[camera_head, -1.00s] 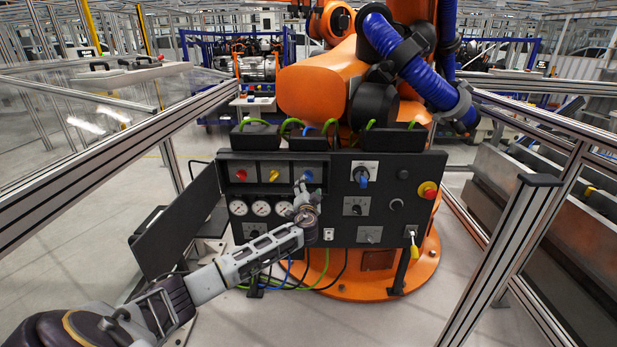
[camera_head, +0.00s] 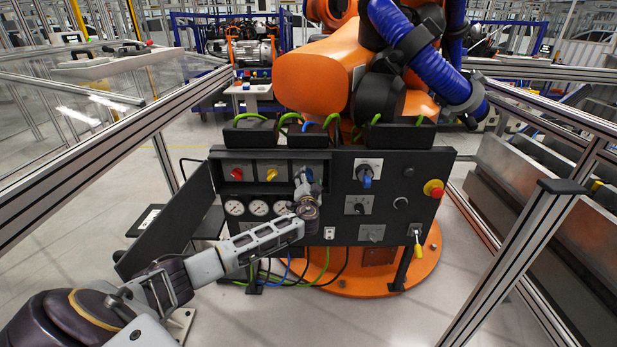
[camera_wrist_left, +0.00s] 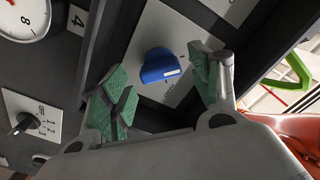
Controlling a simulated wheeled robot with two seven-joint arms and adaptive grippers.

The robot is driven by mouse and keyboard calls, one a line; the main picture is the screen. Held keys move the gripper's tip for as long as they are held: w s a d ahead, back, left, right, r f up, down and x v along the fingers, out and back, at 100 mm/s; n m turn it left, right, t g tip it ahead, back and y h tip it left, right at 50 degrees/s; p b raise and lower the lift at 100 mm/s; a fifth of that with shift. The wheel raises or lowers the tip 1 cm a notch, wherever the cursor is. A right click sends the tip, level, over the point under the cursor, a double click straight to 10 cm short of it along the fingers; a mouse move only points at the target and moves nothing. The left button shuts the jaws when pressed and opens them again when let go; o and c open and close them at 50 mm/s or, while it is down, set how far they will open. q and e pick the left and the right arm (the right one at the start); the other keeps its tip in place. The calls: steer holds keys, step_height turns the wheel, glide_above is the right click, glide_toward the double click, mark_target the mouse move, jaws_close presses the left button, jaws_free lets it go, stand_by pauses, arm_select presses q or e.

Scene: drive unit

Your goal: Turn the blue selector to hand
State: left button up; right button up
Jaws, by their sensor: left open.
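The blue selector (camera_wrist_left: 160,66) is a knob with a white mark on a pale plate (camera_wrist_left: 165,35) inside the panel's recess. It is third in the row after a red knob (camera_head: 237,174) and a yellow knob (camera_head: 271,174). In the head view the selector is mostly hidden by my left gripper (camera_head: 306,182), which reaches up to the recess. In the left wrist view my open left gripper (camera_wrist_left: 162,80) has one green pad on each side of the selector, with gaps visible to both. My right gripper is out of view.
Another blue knob (camera_head: 366,181) sits on a plate to the right. Gauges (camera_head: 259,208) lie below the recess. A red stop button (camera_head: 433,188) and a yellow-tagged key (camera_head: 417,245) are at the panel's right. An open door (camera_head: 165,225) stands at its left.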

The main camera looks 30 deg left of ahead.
arm_select(q)
steer(key=shift+c, duration=0.8)
steer(key=c, duration=0.7)
steer(key=shift+c, duration=0.9)
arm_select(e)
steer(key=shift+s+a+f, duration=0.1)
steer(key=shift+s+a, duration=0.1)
